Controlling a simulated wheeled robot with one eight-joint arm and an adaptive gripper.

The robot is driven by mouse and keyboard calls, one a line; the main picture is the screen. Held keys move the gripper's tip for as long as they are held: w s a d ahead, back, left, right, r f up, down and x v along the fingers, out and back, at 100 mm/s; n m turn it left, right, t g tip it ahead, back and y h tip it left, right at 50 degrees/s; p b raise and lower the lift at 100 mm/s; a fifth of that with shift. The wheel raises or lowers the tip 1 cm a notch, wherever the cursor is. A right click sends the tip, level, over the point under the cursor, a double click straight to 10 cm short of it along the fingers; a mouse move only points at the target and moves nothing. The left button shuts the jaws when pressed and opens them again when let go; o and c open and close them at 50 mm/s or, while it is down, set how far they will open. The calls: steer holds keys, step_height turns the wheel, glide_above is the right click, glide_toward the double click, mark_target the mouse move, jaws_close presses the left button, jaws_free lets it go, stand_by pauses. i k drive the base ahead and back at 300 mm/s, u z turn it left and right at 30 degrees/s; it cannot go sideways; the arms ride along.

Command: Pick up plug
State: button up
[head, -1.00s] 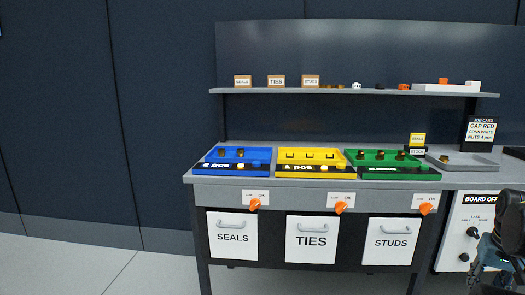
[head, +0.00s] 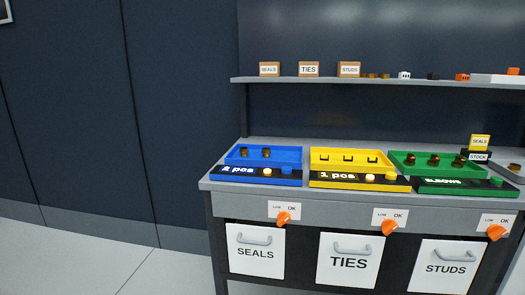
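No object in the head view is plainly marked as a plug. Small loose parts stand on the upper shelf: brown ones (head: 378,76), a white one (head: 404,75), a black one (head: 433,76) and an orange one (head: 462,77). The blue tray (head: 290,154) holds two dark brown parts (head: 266,153). The yellow tray (head: 378,152) holds several small dark parts. The green tray (head: 400,157) holds several brown parts (head: 434,160). I cannot tell whether any of these is the plug. My gripper is not in view.
A grey bench (head: 232,188) carries the trays under a grey shelf (head: 300,79). Orange knobs (head: 283,218) and labelled drawers, SEALS (head: 254,270), TIES (head: 334,275) and STUDS (head: 428,281), line its front. A yellow SEALS sign (head: 479,142) stands right. Floor (head: 80,265) at left is clear.

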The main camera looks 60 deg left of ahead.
mark_target(244, 151)
steer(key=u, duration=0.05)
steer(key=k, duration=1.4)
steer(key=u, duration=1.9)
steer(key=i, duration=1)
steer(key=z, duration=0.05)
